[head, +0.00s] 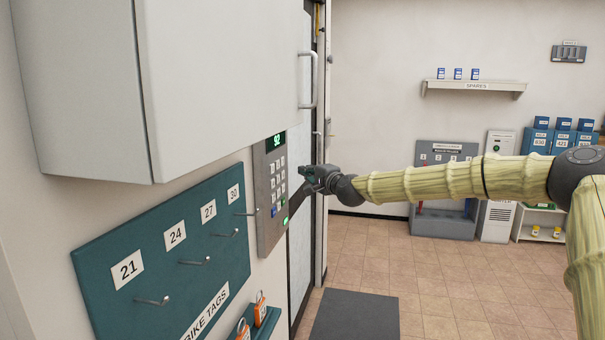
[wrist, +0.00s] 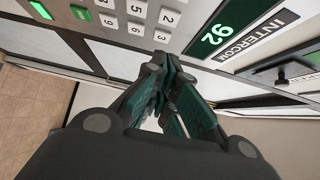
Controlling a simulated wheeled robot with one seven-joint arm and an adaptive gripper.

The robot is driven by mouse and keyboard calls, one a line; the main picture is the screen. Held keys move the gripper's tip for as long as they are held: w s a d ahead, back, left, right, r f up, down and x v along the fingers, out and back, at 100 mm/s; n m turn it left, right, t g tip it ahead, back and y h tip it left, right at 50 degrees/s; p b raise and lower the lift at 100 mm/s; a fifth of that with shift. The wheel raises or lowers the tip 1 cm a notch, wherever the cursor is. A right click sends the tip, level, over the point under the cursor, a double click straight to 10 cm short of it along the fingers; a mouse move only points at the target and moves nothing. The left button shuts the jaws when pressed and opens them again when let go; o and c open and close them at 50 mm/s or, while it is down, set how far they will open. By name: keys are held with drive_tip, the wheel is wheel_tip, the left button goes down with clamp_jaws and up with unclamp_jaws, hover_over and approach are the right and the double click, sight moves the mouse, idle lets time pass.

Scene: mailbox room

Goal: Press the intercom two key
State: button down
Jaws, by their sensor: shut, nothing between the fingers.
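The grey intercom panel (head: 263,222) is on the left wall, with a green lit display (head: 276,141) reading 92 above its keys. In the wrist view the two key (wrist: 167,18) shows at the top, with the three key (wrist: 161,35) nearer my fingertips. My gripper (head: 304,172) is shut and empty, just right of the keypad in the head view. Its fingertips (wrist: 160,66) lie just below the three key in the wrist picture. I cannot tell whether they touch the panel.
A white wall cabinet (head: 225,80) juts out above and left of the panel. A teal bike tag board (head: 150,245) with hooks is left of it. A door with a handle (head: 313,80) is behind. A dark mat (head: 355,318) lies on the open tiled floor.

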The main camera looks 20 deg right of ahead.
drive_tip(key=s, duration=0.3)
drive_tip(key=shift+s+d+b, duration=0.2)
drive_tip(key=shift+b, duration=0.1)
drive_tip(key=shift+a, duration=0.1)
